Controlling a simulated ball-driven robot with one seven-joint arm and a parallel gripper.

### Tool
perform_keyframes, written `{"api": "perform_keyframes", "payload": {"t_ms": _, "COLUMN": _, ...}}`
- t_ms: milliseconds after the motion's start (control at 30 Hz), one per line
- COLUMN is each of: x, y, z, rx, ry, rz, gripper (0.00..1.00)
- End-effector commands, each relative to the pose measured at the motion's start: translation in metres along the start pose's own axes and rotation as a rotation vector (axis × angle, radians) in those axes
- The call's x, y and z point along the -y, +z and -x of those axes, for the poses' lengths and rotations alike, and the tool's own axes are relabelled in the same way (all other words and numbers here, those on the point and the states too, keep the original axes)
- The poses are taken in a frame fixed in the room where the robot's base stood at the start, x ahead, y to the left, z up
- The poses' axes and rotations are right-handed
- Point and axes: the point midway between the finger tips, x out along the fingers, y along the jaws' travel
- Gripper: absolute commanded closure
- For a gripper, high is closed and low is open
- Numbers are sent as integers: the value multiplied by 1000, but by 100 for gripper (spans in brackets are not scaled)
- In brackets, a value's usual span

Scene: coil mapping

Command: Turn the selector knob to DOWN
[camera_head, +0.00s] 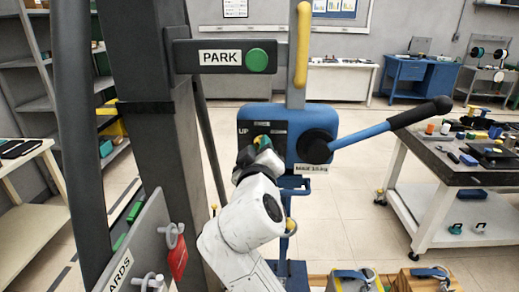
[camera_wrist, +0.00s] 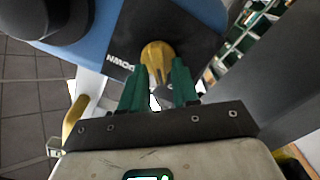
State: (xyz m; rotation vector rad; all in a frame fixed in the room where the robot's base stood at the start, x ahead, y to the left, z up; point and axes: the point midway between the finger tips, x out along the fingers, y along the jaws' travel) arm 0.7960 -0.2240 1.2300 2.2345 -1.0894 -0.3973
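The selector knob (camera_wrist: 157,52) is yellow and sits on a black plate (camera_wrist: 185,28) on the blue box (camera_head: 290,118). A DOWN label (camera_wrist: 120,62) shows upside down beside the knob in the wrist view. In the head view a label reading UP (camera_head: 243,132) shows on the plate's left. My gripper (camera_wrist: 159,68) has green fingers, one on each side of the knob, apart from each other. I cannot tell whether they touch it. In the head view my gripper (camera_head: 262,142) is at the plate and hides most of the knob.
A black-ended lever (camera_head: 390,123) sticks out right of the box. A dark post with a PARK sign (camera_head: 220,57) and green button (camera_head: 257,60) stands left of my arm. A cluttered workbench (camera_head: 450,165) stands at right. Open floor lies between.

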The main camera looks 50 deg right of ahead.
Motion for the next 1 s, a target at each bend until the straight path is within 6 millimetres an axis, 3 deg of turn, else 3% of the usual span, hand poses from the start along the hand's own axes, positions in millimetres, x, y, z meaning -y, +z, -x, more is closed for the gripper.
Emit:
{"api": "perform_keyframes", "payload": {"t_ms": 300, "x": 0, "y": 0, "z": 0, "rx": 0, "ry": -1, "rz": 0, "gripper": 100}}
{"api": "perform_keyframes", "payload": {"t_ms": 733, "x": 1, "y": 1, "z": 0, "rx": -1, "ry": -1, "rz": -27, "gripper": 100}}
{"api": "perform_keyframes", "payload": {"t_ms": 1000, "x": 2, "y": 2, "z": 0, "rx": -2, "ry": -1, "rz": -170, "gripper": 100}}
